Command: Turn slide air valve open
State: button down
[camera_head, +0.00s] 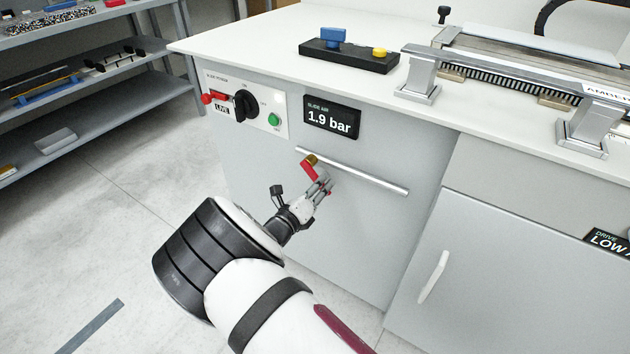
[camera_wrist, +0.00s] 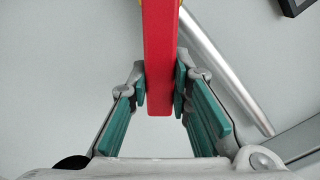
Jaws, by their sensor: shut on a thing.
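The slide air valve has a red handle (camera_head: 309,168) and a brass body (camera_head: 312,158) on a silver pipe (camera_head: 372,178) across the cabinet front. In the head view the handle slants from upper left to lower right, at an angle to the pipe. My gripper (camera_head: 324,186) is shut on the handle's lower end. In the wrist view the red handle (camera_wrist: 160,55) lies between the fingertips (camera_wrist: 160,88), with a pad on each side. The slide air display (camera_head: 331,117) above reads 1.9 bar.
A slide power panel (camera_head: 245,101) with a black knob, a red lever and a green button is left of the display. A cabinet door with a white handle (camera_head: 433,277) is on the right. Shelves (camera_head: 75,62) stand at the left; the floor between is clear.

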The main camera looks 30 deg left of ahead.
aim_at(334, 167)
jog(key=r+n+p, duration=0.1)
jog(key=n, duration=0.1)
jog(key=d+r+n+p, duration=0.1)
jog(key=n, duration=0.1)
jog(key=shift+s+d+r+n+p, duration=0.1)
jog(key=shift+d+r+n+p, duration=0.1)
jog(key=shift+n+p, duration=0.15)
jog(key=shift+d+r+n+p, duration=0.1)
jog(key=shift+r+n+p, duration=0.45)
jog(key=shift+n, duration=0.55)
jog(key=shift+d+r+n+p, duration=0.1)
jog(key=shift+r+n+p, duration=0.35)
jog(key=shift+n, duration=0.6)
jog(key=c, duration=1.4)
grip_release()
jog(key=shift+r, duration=0.1)
jog(key=shift+c, duration=0.2)
jog(key=s+a, duration=0.1)
jog(key=s, duration=1.1)
